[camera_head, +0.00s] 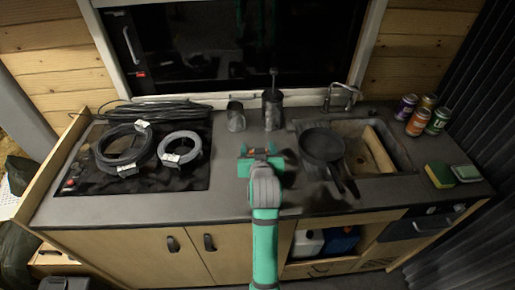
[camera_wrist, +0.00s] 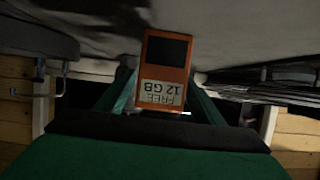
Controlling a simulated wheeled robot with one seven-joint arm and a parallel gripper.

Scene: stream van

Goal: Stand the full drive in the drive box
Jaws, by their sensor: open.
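An orange drive (camera_wrist: 165,70) with a dark screen and a white label shows in the wrist view, between the two green fingers. In the head view my gripper (camera_head: 261,160) is low over the middle of the counter, in front of a dark cylinder. I cannot make out the drive box or any other drive for certain.
Coiled cables (camera_head: 122,150) lie at the left of the counter (camera_head: 225,195). A dark cup (camera_head: 235,117) and a tall dark cylinder (camera_head: 272,110) stand behind my gripper. A pan (camera_head: 322,146) lies by the sink (camera_head: 395,150), with several cans and a sponge (camera_head: 439,175) further right.

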